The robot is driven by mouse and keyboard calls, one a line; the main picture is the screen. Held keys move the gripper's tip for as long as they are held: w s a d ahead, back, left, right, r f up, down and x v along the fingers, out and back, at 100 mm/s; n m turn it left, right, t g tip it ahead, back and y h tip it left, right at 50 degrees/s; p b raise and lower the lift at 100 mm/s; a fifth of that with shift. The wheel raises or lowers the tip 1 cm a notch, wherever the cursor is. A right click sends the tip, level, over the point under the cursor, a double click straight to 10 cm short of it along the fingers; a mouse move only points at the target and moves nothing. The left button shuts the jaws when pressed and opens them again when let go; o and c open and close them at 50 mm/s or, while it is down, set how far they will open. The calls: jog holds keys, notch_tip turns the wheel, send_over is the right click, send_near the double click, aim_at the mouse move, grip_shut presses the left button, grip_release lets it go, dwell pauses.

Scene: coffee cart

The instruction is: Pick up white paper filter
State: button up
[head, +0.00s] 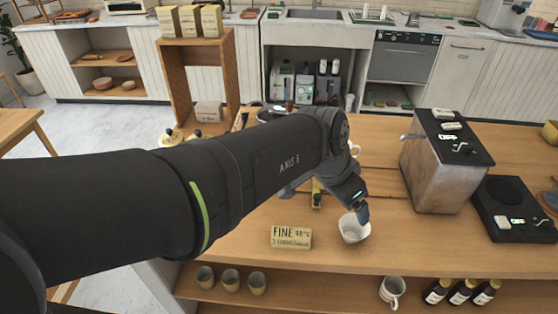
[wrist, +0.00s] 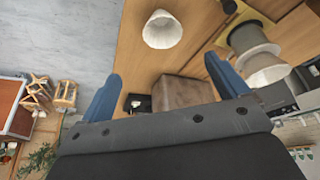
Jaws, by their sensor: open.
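The white paper filter (head: 352,232) looks like an open, pale cup on the front part of the wooden counter, right of the middle in the head view. In the wrist view a white, flared filter (wrist: 162,30) shows near the top, beyond the fingertips and roughly centred between them. My gripper (head: 363,212) is at the filter's upper right edge in the head view; I cannot tell whether it touches. In the wrist view the two blue fingers of my gripper (wrist: 163,66) are spread wide with nothing between them.
A metal box-shaped machine (head: 428,172) stands right of the filter, with a black scale (head: 506,207) beyond it.

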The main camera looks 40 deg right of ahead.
send_near(356, 234)
jog(key=shift+m, duration=0.3)
jog(key=shift+x, duration=2.9)
jog(key=shift+a, duration=0.1)
jog(key=c, duration=1)
